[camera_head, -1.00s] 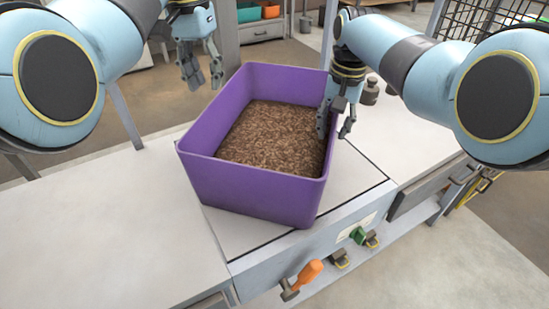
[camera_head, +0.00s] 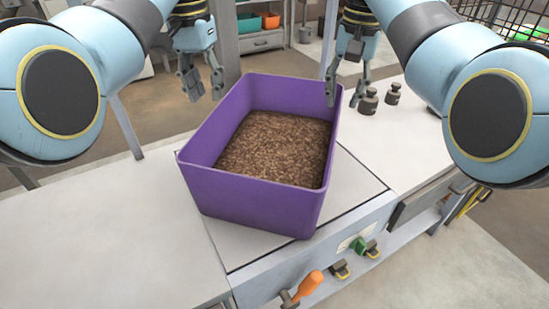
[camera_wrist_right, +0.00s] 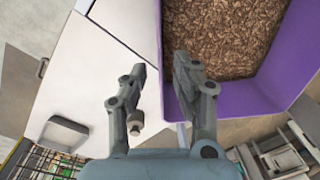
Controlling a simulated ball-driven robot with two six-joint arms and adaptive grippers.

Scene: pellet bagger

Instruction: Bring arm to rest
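The purple bin (camera_head: 250,203) stands on the bench's pale plate, filled with brown pellets (camera_head: 277,150). My left gripper (camera_head: 204,88) hangs behind the bin's far left side, its two fingers apart with nothing between them. My right gripper (camera_head: 345,94) is by the bin's far right corner, above rim height, with its fingers apart and empty.
Two dark metal weights (camera_head: 368,102) (camera_head: 393,94) stand on the bench to the right of the bin. An orange handle (camera_head: 308,284) and a green knob (camera_head: 358,244) are on the bench's front. The bench's left part (camera_head: 110,230) is clear.

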